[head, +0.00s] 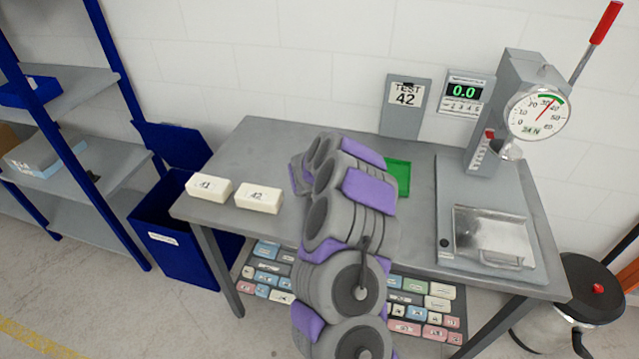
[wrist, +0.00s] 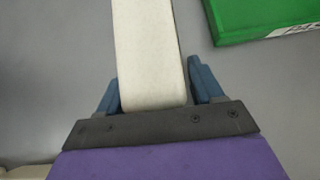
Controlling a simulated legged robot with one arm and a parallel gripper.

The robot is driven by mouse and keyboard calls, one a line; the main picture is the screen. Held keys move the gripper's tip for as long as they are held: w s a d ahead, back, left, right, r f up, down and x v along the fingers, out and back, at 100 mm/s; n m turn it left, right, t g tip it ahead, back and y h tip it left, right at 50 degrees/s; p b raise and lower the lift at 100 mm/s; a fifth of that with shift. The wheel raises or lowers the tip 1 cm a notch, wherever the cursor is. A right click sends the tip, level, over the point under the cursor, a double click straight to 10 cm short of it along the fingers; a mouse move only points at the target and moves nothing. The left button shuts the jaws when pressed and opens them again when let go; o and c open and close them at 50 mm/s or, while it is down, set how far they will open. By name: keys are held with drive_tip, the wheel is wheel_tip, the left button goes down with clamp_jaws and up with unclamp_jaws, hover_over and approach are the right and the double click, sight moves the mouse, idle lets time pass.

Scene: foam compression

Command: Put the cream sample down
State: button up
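A cream sample (wrist: 150,50), a long pale block, lies between the two blue fingers of my gripper (wrist: 155,88) in the wrist view. The fingers sit against its sides, so the gripper looks shut on it. Grey tabletop shows below and around it; I cannot tell whether the block touches the table. In the head view my arm hides the gripper and this block. Two other cream blocks, seemingly marked 41 (head: 208,187) and 42 (head: 259,198), lie side by side on the left of the table (head: 262,150).
A green tray (head: 398,178) is behind my arm and beside the held block in the wrist view (wrist: 262,18). A blue bin (head: 172,240) is left. Several coloured blocks fill the lower shelf.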

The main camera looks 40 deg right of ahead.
drive_tip(key=shift+o, duration=1.2)
drive_tip(key=shift+f, duration=0.1)
drive_tip(key=shift+a, duration=0.1)
drive_tip(key=shift+r, duration=0.2)
drive_tip(key=shift+s+a+r, duration=0.1)
drive_tip(key=shift+a+r, duration=0.05)
drive_tip(key=shift+r, duration=0.05)
drive_tip(key=p+v, duration=0.1)
drive_tip(key=v, duration=1)
drive_tip(key=shift+s+a+p, duration=0.15)
drive_tip(key=shift+s+p, duration=0.05)
drive_tip(key=shift+p, duration=0.15)
